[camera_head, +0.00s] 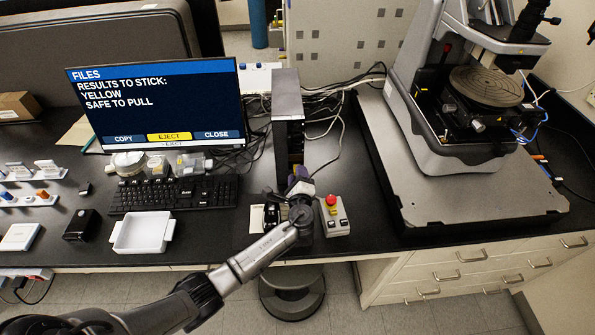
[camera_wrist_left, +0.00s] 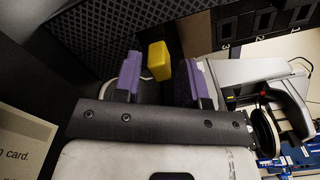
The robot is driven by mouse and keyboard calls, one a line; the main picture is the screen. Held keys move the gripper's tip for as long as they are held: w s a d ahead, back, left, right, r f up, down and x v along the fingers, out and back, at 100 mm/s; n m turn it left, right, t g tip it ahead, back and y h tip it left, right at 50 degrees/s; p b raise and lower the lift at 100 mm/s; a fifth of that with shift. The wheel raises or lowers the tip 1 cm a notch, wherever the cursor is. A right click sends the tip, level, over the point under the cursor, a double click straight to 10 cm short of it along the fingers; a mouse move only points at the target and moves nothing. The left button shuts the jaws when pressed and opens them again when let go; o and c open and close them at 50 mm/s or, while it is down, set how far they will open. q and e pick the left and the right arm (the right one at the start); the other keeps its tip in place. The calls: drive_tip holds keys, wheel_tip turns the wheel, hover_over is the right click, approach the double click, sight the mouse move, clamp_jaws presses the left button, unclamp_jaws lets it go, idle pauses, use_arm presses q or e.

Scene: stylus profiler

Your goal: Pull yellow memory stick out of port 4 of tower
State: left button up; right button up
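The tower (camera_head: 287,105) stands upright beside the monitor in the head view. My left gripper (camera_head: 299,182) is at its front, low down. In the left wrist view the yellow memory stick (camera_wrist_left: 158,60) shows between the purple finger pads of my left gripper (camera_wrist_left: 162,80). The fingers are open, with a gap on each side of the stick. The stick's inner end and port 4 cannot be made out. Port labels, including 3 and 2, show on the tower face (camera_wrist_left: 245,34) to the right. The head view does not clearly show the stick. My right gripper is not in view.
The monitor (camera_head: 158,104) reads "YELLOW SAFE TO PULL", with EJECT highlighted. A keyboard (camera_head: 173,194) and an empty white tray (camera_head: 143,232) lie left of the gripper. A box with a red button (camera_head: 334,215) is close on its right. The profiler (camera_head: 455,100) stands farther right.

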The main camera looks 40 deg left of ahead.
use_arm(q)
drive_tip(key=shift+w+a, duration=0.2)
idle(0.6)
clamp_jaws()
idle(0.7)
